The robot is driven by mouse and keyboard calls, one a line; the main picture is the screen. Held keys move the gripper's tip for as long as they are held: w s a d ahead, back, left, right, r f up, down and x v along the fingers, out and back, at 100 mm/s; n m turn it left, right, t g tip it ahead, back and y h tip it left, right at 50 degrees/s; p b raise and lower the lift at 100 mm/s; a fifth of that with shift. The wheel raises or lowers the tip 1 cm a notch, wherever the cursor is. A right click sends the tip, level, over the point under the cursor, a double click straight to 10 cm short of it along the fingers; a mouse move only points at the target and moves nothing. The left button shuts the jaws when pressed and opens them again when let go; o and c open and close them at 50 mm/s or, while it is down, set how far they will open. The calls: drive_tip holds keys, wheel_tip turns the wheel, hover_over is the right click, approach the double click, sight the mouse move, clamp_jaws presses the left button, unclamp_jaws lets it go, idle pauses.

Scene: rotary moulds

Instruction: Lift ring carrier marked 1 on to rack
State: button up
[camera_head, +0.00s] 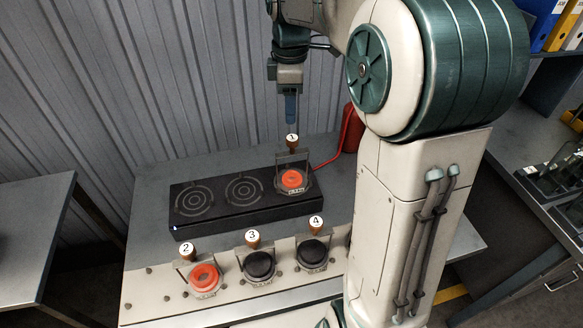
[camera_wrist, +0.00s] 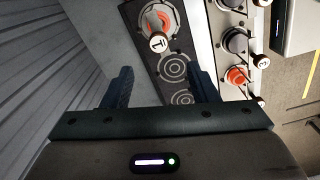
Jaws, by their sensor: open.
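Ring carrier 1 (camera_head: 293,180) has an orange-red ring, a grey frame and a brown knob with a white disc marked 1. It sits on the right-hand place of a black block (camera_head: 240,212). In the wrist view carrier 1 (camera_wrist: 157,20) is at the top, beyond my fingertips. My gripper (camera_head: 291,112) points down, just above the knob in the head view, and is open and empty. In the wrist view its two fingers (camera_wrist: 162,78) are apart. A pale strip (camera_head: 140,297) at the table front, seemingly the rack, bears carriers 2, 3 and 4.
Carrier 2 (camera_head: 204,278) has an orange-red ring; carriers 3 (camera_head: 259,266) and 4 (camera_head: 313,253) look black. The block's middle and left ringed places are bare. A red container (camera_head: 353,128) with a red hose stands behind. My arm hides the strip's right end.

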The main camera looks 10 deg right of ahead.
sight(292, 138)
wheel_tip(292, 138, down, 6)
drive_tip(key=shift+f+p, duration=0.1)
drive_tip(key=shift+p, duration=0.2)
drive_tip(key=shift+d+f+p, duration=0.15)
drive_tip(key=shift+f+p, duration=0.6)
drive_tip(key=shift+f, duration=1.8)
clamp_jaws()
